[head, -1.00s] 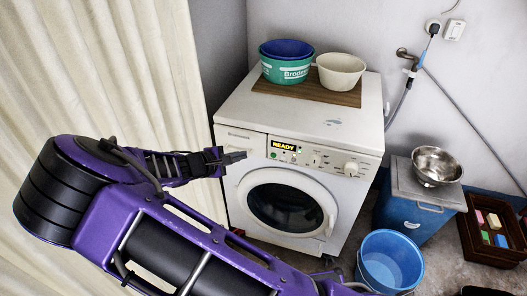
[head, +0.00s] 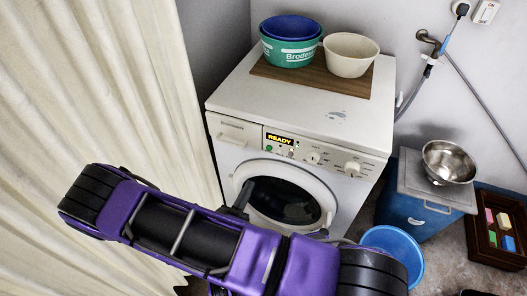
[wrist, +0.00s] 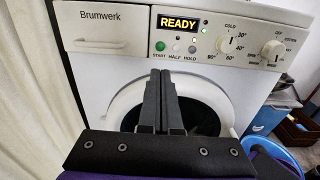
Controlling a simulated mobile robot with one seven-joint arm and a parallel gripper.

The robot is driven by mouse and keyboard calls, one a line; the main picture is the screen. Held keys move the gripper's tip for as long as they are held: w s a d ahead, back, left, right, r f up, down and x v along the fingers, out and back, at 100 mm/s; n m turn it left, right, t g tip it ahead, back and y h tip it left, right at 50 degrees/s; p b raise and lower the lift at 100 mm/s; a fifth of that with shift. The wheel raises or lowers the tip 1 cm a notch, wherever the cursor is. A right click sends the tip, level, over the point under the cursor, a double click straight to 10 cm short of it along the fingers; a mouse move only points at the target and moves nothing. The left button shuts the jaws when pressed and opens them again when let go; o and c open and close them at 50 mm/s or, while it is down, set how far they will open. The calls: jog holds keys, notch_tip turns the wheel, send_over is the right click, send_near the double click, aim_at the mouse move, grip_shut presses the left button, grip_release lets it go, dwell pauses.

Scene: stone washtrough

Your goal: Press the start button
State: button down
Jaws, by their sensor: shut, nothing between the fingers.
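The white washing machine (head: 218,160) has a display (head: 280,140) lit with "READY". The green start button (wrist: 160,46), labelled START, is at the left of a row under the display, beside the HALF button (wrist: 176,47) and the HOLD button (wrist: 193,48). It also shows small in the head view (head: 269,148). My gripper (wrist: 160,74) is shut and empty, its fingertips below the start button in the wrist view, in front of the door (wrist: 205,118). In the head view my gripper (head: 247,184) is at the door's upper left. No contact is visible.
A program dial (wrist: 231,44) and another dial (wrist: 273,50) are to the right. A cream curtain (head: 130,90) hangs at left. Basins (head: 290,55) stand on top of the machine. A blue bucket (head: 405,252) and a blue bin (head: 415,220) stand at right.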

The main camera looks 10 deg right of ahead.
aim_at(269, 149)
dwell(0.3)
jog(key=x, duration=1.4)
